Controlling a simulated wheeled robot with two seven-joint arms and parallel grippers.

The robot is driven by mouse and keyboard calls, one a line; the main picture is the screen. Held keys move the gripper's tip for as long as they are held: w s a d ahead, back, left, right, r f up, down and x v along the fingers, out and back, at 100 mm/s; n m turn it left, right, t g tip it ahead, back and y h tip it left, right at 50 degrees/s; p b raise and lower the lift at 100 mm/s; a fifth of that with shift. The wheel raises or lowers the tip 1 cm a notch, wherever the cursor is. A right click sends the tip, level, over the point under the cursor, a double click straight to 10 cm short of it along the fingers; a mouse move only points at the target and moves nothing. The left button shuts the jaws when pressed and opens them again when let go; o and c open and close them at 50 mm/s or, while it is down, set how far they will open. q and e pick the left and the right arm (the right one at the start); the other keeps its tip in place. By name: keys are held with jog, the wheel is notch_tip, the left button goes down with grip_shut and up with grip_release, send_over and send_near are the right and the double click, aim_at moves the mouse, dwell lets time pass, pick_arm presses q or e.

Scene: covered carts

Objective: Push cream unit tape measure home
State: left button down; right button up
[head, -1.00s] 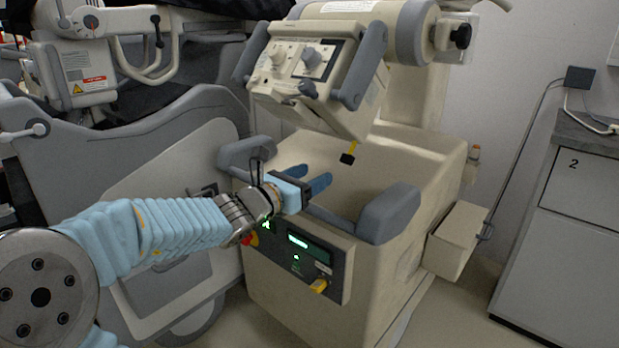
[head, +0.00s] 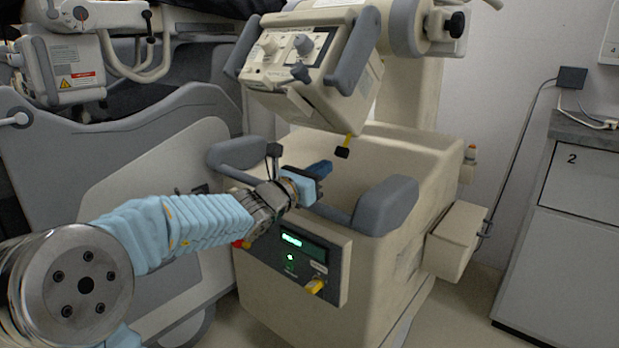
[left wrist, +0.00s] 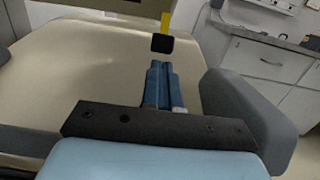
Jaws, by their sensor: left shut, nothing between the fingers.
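The cream unit (head: 330,270) stands in the middle of the head view. Its tape measure, a yellow strip with a black end tab (head: 343,152), hangs out below the control head. In the left wrist view the black tab (left wrist: 162,43) hangs on its yellow strip just beyond my fingertips. My left gripper (head: 326,165) is over the unit's open top, between the grey handles, just left of and below the tab. Its blue fingers (left wrist: 160,66) are shut together and empty. Whether they touch the tab is unclear. My right gripper is not in view.
The tilted control head (head: 310,60) overhangs from above. Grey handles flank the gripper at left (head: 238,155) and right (head: 388,205). A grey bed-like machine (head: 110,160) stands at left, a cabinet (head: 575,230) at right. The unit's top hollow is clear.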

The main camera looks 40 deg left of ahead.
aim_at(342, 147)
pick_arm(q)
jog(key=shift+w+d+r, duration=0.15)
jog(key=shift+w, duration=1.35)
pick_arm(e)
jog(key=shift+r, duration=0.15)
pick_arm(q)
jog(key=shift+r, duration=0.1)
jog(key=shift+w+d+r+p, duration=0.1)
jog(key=shift+w+r+p, duration=0.5)
jog(key=shift+w+r, duration=0.55)
jog(key=shift+s, duration=0.1)
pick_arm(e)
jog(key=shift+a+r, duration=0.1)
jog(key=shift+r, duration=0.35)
